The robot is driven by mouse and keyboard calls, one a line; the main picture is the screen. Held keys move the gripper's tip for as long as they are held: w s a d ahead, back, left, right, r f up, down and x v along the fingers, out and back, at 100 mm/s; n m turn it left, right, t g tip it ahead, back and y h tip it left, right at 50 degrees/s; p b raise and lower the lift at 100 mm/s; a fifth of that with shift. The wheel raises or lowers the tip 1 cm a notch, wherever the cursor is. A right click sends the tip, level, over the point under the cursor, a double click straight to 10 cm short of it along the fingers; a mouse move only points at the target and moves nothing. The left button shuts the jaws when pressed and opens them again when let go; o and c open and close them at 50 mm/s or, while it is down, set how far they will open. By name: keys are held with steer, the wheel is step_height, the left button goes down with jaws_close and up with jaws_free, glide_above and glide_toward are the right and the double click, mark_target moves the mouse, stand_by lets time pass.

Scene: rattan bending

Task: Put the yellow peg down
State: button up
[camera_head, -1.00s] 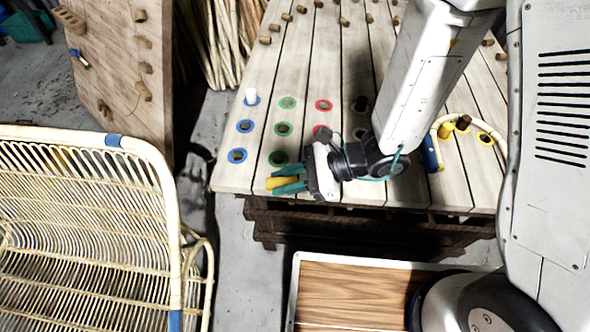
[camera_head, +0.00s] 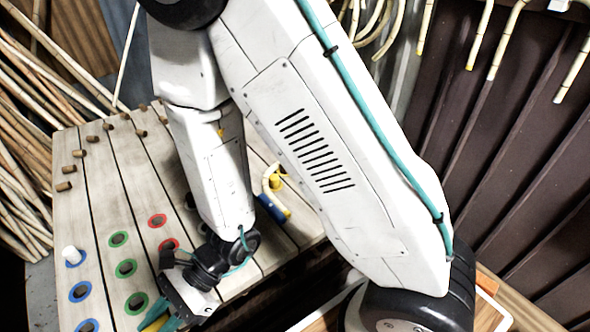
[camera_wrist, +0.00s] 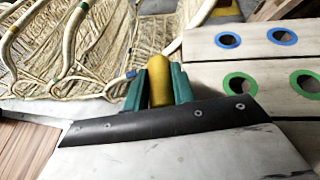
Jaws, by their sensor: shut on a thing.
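My gripper (camera_head: 160,317) has teal fingers and is shut on the yellow peg (camera_head: 154,324). It is at the bottom edge of the head view, by the front of the worktable, so part of the fingers is cut off. In the wrist view, the yellow peg (camera_wrist: 158,80) stands out between the two teal fingers of my gripper (camera_wrist: 157,93). The wooden table top (camera_head: 103,215) has blue-, green- and red-ringed holes. A blue-ringed hole (camera_wrist: 229,40) and a green-ringed hole (camera_wrist: 240,83) lie right of the peg in the wrist view.
A white peg (camera_head: 70,254) stands in a blue-ringed hole. Several brown pegs (camera_head: 78,153) stand at the table's far left. Rattan poles (camera_head: 22,190) lean behind.

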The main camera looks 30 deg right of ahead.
steer(key=shift+w, duration=0.1)
steer(key=w+d+m+t, duration=0.1)
steer(key=w, duration=0.2)
steer(key=w+d+m+t, duration=0.1)
steer(key=w+t, duration=0.1)
steer(key=w, duration=0.2)
steer(key=w+d+r+m+t, duration=0.1)
steer(key=w, duration=0.3)
steer(key=shift+d+r+m+y, duration=0.1)
steer(key=shift+d+m+y, duration=0.1)
steer(key=shift+m+y, duration=0.15)
steer(key=w+d+r+m+t+h, duration=0.25)
steer(key=w+d+m+t, duration=0.45)
steer(key=w, duration=0.5)
steer(key=w+d+r+m+t+h, duration=0.2)
steer(key=w+d, duration=0.4)
steer(key=d, duration=0.5)
steer(key=w+d+r+m+t+h, duration=0.2)
steer(key=w+d+r+m+h, duration=0.2)
steer(key=d, duration=0.8)
steer(key=shift+w+r+t+h, duration=0.4)
steer(key=shift+w+r+h, duration=0.3)
steer(key=shift+w, duration=0.5)
steer(key=shift+m, duration=0.25)
